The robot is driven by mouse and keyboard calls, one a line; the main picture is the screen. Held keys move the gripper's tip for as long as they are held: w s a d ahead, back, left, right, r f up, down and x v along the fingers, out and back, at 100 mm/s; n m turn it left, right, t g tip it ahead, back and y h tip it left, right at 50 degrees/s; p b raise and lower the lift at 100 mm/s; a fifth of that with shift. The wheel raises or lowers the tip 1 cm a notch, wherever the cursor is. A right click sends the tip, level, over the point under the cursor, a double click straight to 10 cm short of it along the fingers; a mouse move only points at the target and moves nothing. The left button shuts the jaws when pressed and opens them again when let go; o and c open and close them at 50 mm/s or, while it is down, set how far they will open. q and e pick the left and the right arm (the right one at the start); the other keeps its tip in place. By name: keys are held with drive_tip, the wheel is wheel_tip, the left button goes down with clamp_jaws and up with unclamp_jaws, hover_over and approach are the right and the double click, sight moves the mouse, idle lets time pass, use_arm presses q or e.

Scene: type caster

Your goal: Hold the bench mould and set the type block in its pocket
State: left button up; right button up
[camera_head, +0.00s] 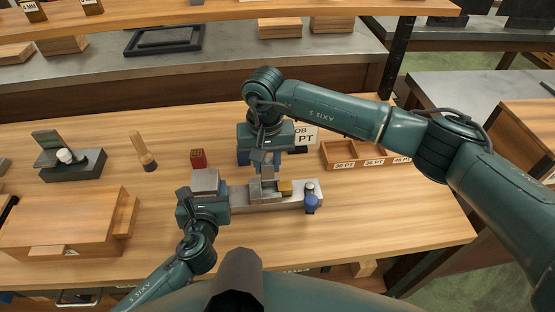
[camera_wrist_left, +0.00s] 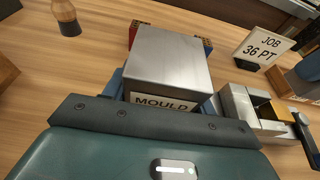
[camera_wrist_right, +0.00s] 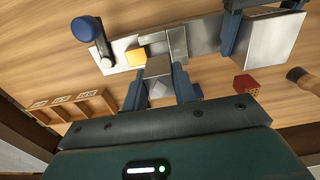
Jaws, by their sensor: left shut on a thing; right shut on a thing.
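The bench mould (camera_head: 295,198) is a grey metal bar on the bench, with a raised block at its left end that reads MOULD in the left wrist view (camera_wrist_left: 165,60). My left gripper (camera_head: 205,190) is shut on that end block, one finger on each side. My right gripper (camera_head: 263,165) points down over the mould's middle. It is shut on a grey type block (camera_wrist_right: 158,67), held beside the pocket (camera_wrist_right: 175,43) in the right wrist view. A brass piece (camera_wrist_right: 136,57) sits next to the pocket. I cannot tell whether the block touches the mould.
A blue-knobbed handle (camera_head: 311,197) stands at the mould's right end. A small red block (camera_head: 198,158) is behind the left end. A job card (camera_head: 306,135) reading 36 PT and a labelled wooden tray (camera_head: 340,153) stand behind. A wooden-handled tool (camera_head: 145,152) is to the left.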

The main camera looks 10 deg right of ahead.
sight(269, 185)
drive_tip(key=shift+f, duration=3)
drive_tip(key=shift+s+d+f, duration=0.1)
drive_tip(key=shift+f, duration=0.3)
drive_tip(key=shift+s+f, duration=0.1)
drive_tip(key=shift+f, duration=0.25)
drive_tip(key=o, duration=1)
wheel_tip(269, 185, up, 14)
drive_tip(key=shift+d+f, duration=0.1)
drive_tip(key=shift+f, duration=0.1)
